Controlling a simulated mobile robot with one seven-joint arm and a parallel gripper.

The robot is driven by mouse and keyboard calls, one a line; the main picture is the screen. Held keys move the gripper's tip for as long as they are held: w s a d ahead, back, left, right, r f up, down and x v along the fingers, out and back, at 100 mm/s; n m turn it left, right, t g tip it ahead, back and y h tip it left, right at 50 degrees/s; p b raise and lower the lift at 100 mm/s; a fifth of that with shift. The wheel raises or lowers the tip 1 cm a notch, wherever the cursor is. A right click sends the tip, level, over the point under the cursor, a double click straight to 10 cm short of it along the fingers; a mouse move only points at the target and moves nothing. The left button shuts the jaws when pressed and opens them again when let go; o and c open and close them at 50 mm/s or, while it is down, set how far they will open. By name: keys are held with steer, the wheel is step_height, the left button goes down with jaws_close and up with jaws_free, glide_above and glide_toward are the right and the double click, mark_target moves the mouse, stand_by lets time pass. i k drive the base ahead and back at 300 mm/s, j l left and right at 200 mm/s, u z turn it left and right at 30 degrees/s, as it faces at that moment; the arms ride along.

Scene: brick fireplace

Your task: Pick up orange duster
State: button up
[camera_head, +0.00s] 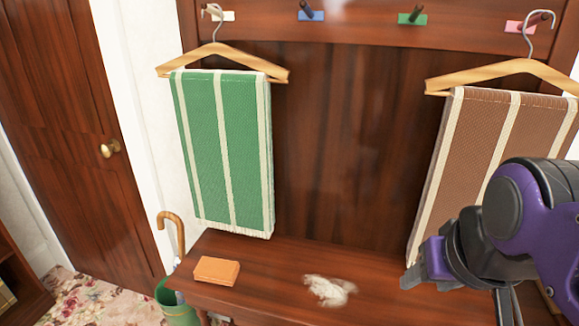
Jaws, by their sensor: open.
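An orange rectangular block-like item (216,271), which looks like the folded orange duster, lies flat on the left part of the wooden bench. My gripper (432,265) is at the lower right, on the end of my purple and black arm. It is open, and no object shows in it. It is well to the right of the orange item and apart from it. Part of the gripper is hidden behind my own wrist or cut off by the frame edge.
A crumpled whitish heap (329,290) lies on the bench (268,262) between the orange item and my gripper. A green striped towel (224,150) and a brown one (490,150) hang above on hangers. A cane (174,228) stands in a green bin (175,303) at left.

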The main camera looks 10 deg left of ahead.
mark_target(212, 270)
steer(key=j+z, duration=0.25)
steer(key=j, duration=2.3)
steer(key=i+z, duration=0.05)
steer(key=i, duration=0.05)
